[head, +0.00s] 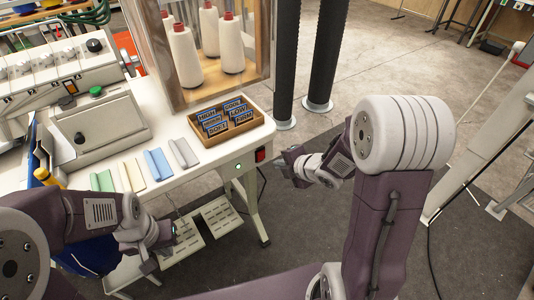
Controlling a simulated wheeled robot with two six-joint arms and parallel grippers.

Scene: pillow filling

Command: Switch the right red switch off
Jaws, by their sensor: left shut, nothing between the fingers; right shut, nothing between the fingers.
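A red switch (260,155) sits on the front face of the white table, at its right corner. A round green light (238,166) glows just left of it. I cannot make out the switch's position. My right gripper (283,168) is shut and empty, a little to the right of the red switch and apart from it in the picture. My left gripper (152,262) is shut and empty, low in front of the table, above or near the pedals. No second red switch is clearly visible.
The white table (205,172) carries a wooden tray (262,117) of labelled packets, folded cloths (158,164) and a sewing machine (95,125). A cabinet holds thread cones (186,58). Grey pedals (216,214) lie below. Two black columns (287,60) stand behind the right corner.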

